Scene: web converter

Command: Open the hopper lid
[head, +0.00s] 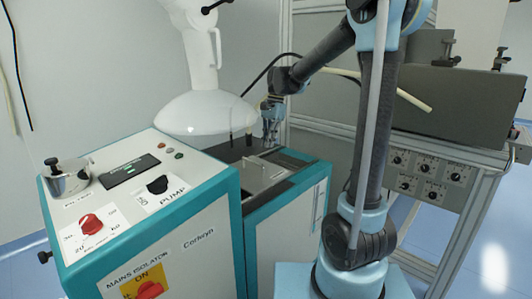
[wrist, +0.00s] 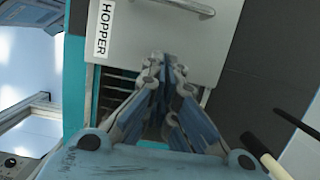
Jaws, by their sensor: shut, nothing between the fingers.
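The hopper lid (wrist: 150,35) is a light grey plate with a "HOPPER" label and a metal bar handle (wrist: 190,7) at the top of the wrist view. A dark slatted area (wrist: 115,88) shows beside the lid's lower edge in that view. In the head view the lid (head: 258,175) lies on top of the teal-edged machine. My gripper (wrist: 168,68) is shut and empty, its fingertips over the lid's edge on the slatted side, apart from the handle. In the head view my gripper (head: 271,138) points down above the machine's back. I cannot tell whether the fingertips touch the lid.
A control cabinet (head: 150,205) with knobs and a pump switch stands left of the hopper. A white lamp-like hood (head: 207,112) hangs just left of my gripper. A grey panel frame (head: 430,100) is at the right.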

